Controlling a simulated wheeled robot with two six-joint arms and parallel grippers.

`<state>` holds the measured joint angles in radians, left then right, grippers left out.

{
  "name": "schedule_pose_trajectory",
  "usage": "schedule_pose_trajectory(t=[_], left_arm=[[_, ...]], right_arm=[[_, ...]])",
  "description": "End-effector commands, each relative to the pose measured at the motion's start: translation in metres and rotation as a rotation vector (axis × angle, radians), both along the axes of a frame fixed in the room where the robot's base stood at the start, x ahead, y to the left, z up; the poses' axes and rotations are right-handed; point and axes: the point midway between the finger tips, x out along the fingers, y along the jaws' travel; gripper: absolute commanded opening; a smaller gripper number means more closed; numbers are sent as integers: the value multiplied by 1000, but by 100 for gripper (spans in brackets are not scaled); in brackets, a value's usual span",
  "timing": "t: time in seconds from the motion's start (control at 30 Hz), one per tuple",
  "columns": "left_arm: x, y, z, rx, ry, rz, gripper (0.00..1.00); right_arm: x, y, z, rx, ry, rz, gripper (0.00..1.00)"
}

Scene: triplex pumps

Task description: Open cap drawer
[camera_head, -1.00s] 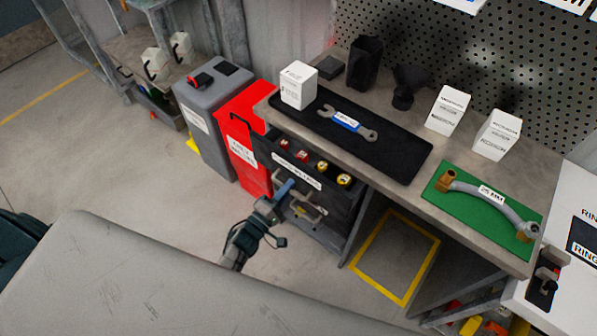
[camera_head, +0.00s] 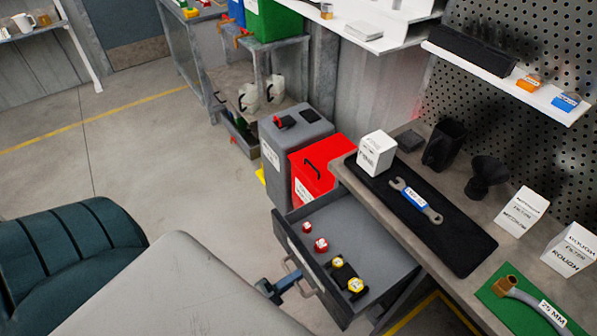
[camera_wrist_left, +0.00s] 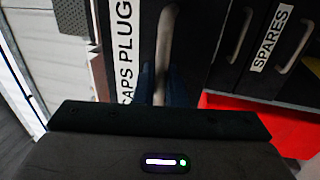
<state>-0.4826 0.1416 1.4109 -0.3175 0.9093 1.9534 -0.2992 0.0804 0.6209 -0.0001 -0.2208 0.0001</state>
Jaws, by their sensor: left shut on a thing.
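The cap drawer (camera_head: 375,231) stands pulled out from under the workbench. Two red caps (camera_head: 320,244) and two yellow-topped caps (camera_head: 339,263) show inside it. Its front carries a "CAPS PLUG" label (camera_wrist_left: 122,45) in the left wrist view, cut off at its end. The drawer's bar handle (camera_wrist_left: 166,35) also shows there. My left gripper (camera_head: 290,281) is at the drawer's front, its blue fingers (camera_wrist_left: 160,88) shut on the handle. My right gripper is not in view.
A red bin (camera_head: 318,172) and a grey bin (camera_head: 290,150) stand beyond the drawer. The workbench holds a black mat (camera_head: 462,255) with a wrench (camera_head: 415,201), and white filter boxes (camera_head: 521,212). A "SPARES" drawer (camera_wrist_left: 264,50) is beside the cap drawer.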

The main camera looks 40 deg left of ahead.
Motion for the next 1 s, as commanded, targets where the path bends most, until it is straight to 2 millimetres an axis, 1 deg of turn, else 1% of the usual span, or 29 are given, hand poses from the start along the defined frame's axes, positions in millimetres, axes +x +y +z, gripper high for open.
schedule_pose_trajectory(t=[0.3,0.33,0.37,0.4,0.7,0.77,0.87,1.0], left_arm=[[-1,0,-2,1,4,0,0],[-1,0,-2,1,4,0,16],[-1,0,-2,1,3,0,22],[-1,0,-1,1,3,0,26],[-3,1,-2,1,2,0,26],[-7,2,-4,2,2,-1,26],[-22,8,-9,2,3,-1,26],[-49,17,-16,1,6,-1,26]], right_arm=[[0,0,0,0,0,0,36],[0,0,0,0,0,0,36],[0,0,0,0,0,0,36],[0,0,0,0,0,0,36],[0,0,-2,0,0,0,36],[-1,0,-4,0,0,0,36],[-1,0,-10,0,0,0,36],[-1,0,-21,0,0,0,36]])
